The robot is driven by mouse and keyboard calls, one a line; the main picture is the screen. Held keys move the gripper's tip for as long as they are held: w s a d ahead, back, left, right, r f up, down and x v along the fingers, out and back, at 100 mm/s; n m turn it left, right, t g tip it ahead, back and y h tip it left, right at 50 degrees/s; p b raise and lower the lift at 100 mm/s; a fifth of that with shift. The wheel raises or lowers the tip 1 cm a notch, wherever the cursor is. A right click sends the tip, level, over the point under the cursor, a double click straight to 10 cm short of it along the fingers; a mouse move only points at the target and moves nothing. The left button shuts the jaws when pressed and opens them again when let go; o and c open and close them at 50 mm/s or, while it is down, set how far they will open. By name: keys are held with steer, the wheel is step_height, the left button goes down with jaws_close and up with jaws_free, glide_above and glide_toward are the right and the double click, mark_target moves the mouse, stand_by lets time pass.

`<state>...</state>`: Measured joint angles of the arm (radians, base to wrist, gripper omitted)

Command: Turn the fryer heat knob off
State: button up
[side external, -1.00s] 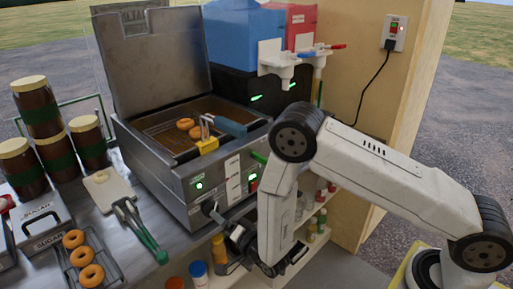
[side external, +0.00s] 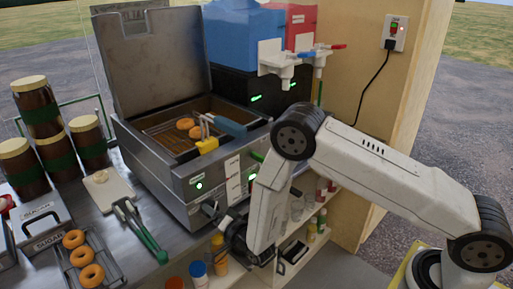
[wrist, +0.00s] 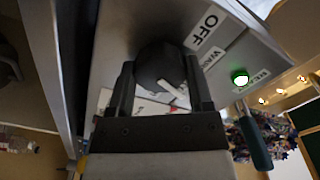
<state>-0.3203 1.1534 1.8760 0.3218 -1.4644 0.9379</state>
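The fryer heat knob (wrist: 160,62) is black and round with a white pointer mark, seen in the wrist view. The mark slants to the lower right in that view, away from the OFF label (wrist: 206,27). My gripper (wrist: 160,75) has one black finger on each side of the knob. Whether both fingers press on it is unclear. In the side view my gripper (side external: 228,228) is at the lower front of the steel fryer (side external: 160,185), where my arm and the dark parts hide most detail of the knob.
A green lamp (wrist: 240,78) glows on the panel. Tongs (side external: 140,229), a doughnut tray (side external: 105,275) and brown jars (side external: 42,110) stand on the counter to the left. Shelves with bottles (side external: 312,229) lie below and right. A wooden wall (side external: 385,100) stands behind my arm.

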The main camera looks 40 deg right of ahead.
steer(key=c, duration=0.4)
steer(key=shift+n, duration=0.5)
steer(key=n, duration=1.7)
steer(key=shift+d, duration=0.1)
steer(key=o, duration=1.3)
